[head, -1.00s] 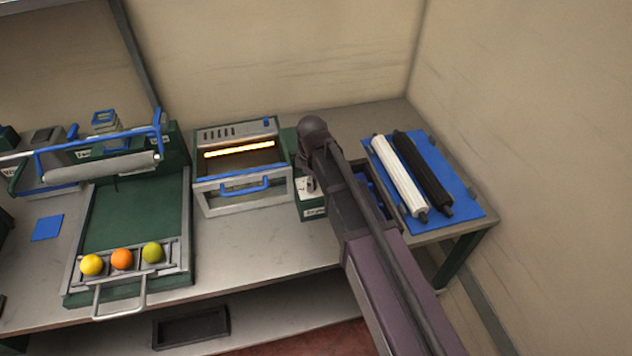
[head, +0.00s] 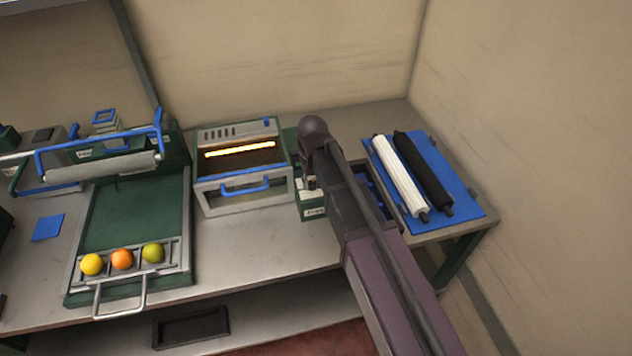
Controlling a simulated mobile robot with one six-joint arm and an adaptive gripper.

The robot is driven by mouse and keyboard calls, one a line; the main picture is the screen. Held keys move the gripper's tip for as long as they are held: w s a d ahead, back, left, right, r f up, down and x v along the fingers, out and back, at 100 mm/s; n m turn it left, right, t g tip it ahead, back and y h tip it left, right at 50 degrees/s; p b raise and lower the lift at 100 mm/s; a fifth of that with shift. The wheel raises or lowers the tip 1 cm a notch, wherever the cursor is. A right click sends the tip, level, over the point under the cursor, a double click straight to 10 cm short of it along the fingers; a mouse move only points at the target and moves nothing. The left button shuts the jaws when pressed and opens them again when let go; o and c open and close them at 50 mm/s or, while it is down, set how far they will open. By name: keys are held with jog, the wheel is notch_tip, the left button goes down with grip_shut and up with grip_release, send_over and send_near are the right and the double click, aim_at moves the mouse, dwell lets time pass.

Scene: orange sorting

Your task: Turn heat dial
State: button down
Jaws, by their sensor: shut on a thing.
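The small green control box (head: 313,212) stands just right of the oven (head: 243,209), with a pale top and a label on its front. My gripper (head: 311,183) is at the top of this box, mostly hidden behind my own dark arm. Only a small dark part of it shows, and it is shut on the heat dial. The dial itself is hidden by the gripper and arm. The oven's heating bar (head: 240,149) glows yellow-orange, and its front door with a blue handle (head: 245,187) is closed.
A green tray machine (head: 134,213) at left holds a yellow, an orange and a green ball. A blue mat (head: 466,205) with a white roller (head: 399,178) and a black roller (head: 424,174) lies right of my arm. The counter before the oven is clear.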

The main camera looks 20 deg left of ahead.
jog(key=m, duration=0.4)
jog(key=shift+w+a+m, duration=0.1)
jog(key=shift+w+m, duration=0.15)
jog(key=shift+m, duration=0.05)
jog(key=m, duration=0.5)
dwell(0.4)
jog(key=shift+c, duration=1.8)
grip_release()
jog(key=shift+f, duration=0.1)
jog(key=shift+s, duration=0.1)
jog(key=shift+s, duration=0.15)
